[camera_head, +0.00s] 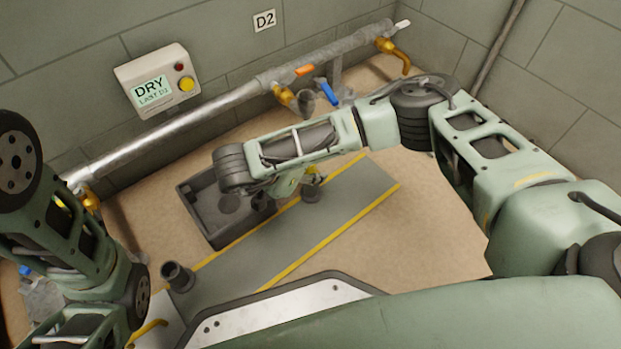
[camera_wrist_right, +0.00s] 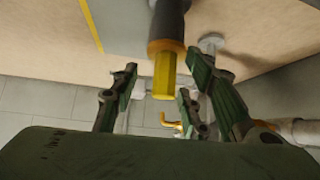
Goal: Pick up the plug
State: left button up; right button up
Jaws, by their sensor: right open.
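The plug shows in the right wrist view as a dark cylinder with a yellow hexagonal end (camera_wrist_right: 165,76). The yellow end points toward the wrist, between and just beyond the fingertips. In the head view the plug (camera_head: 311,193) stands on the grey strip, with a bit of yellow at its top, partly hidden by my right arm. My right gripper (camera_wrist_right: 162,78) is open, with a finger on each side of the plug. A gap shows on the left; on the right I cannot tell whether it touches. My left arm is at the left edge, its gripper out of view.
A dark open tray (camera_head: 205,217) lies left of the right arm. A dark round cup-like piece (camera_head: 178,277) stands at the strip's near end. A pipe (camera_head: 215,107) with valves runs along the wall, below a "DRY" panel (camera_head: 158,81). Tan floor (camera_head: 430,210) right of the strip is clear.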

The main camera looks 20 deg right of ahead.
jog(key=shift+r, duration=0.1)
grip_shut()
jog(key=shift+d, duration=0.1)
jog(key=shift+s, duration=0.1)
dwell(0.3)
